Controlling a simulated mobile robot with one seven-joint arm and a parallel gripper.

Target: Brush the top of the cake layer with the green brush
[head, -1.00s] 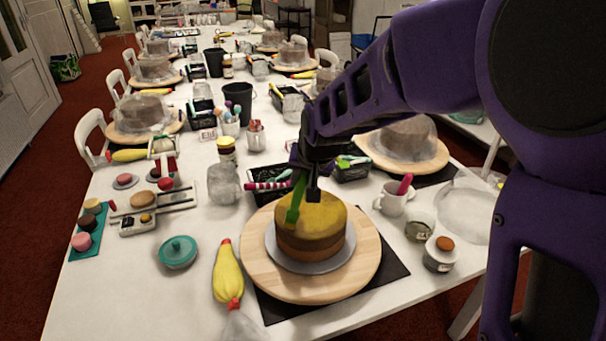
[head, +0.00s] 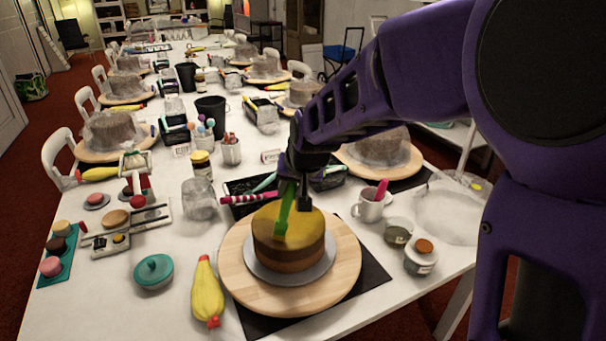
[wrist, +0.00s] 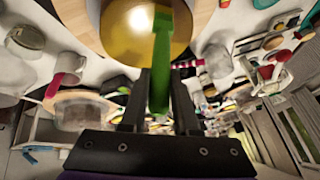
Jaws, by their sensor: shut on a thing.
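The cake layer (head: 290,255) is a brown cylinder with a yellow top. It sits on a grey disc (head: 258,275) on a round wooden turntable (head: 240,285). My gripper (head: 294,180) is above the back of the cake, shut on the green brush (head: 284,211). The brush points down, tilted slightly, with its head at the left part of the yellow top. It looks to be touching, but I cannot be sure. In the wrist view, the green brush (wrist: 160,75) stands between my fingers and its far end overlaps the cake's yellow top (wrist: 125,35).
A black tray (head: 240,187) with a pink-striped tool lies behind the turntable. A mug (head: 368,210) and a jar (head: 420,258) stand to the right. Bare table shows at the front left.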

